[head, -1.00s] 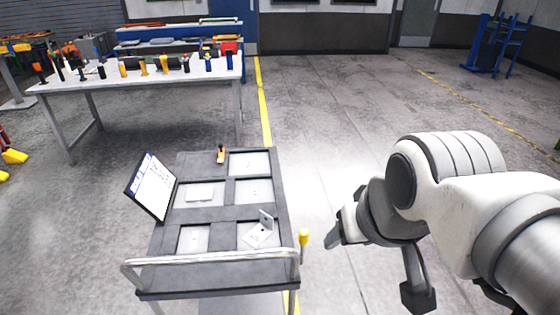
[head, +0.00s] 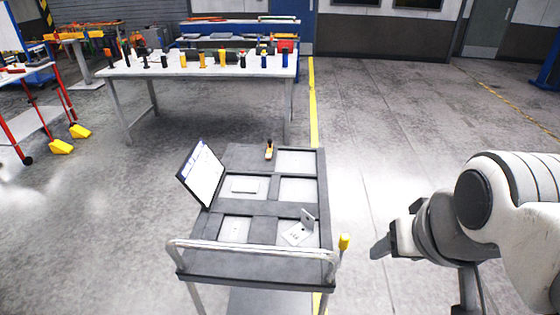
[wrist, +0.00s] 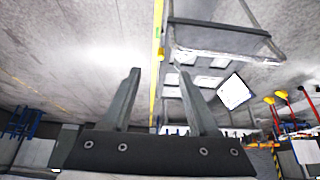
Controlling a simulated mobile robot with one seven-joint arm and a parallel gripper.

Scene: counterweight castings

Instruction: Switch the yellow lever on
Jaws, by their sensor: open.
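A yellow lever knob (head: 344,242) stands on a thin stem at the right side of a grey cart (head: 258,261), near the cart's handle rail. The stem looks roughly upright. My gripper (head: 380,248) is to the right of the knob, apart from it, with its fingers towards the cart. In the wrist view my gripper (wrist: 158,80) shows two spread fingers with nothing between them. The cart also appears there beyond the fingers, upside down. A small yellow shape (wrist: 161,52) by the cart's edge may be the knob.
The cart top holds a tilted white panel (head: 206,177), an angled metal bracket (head: 300,231) and a small orange item (head: 269,152). A white table (head: 172,69) with several tools stands behind. Floor right of the cart is clear.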

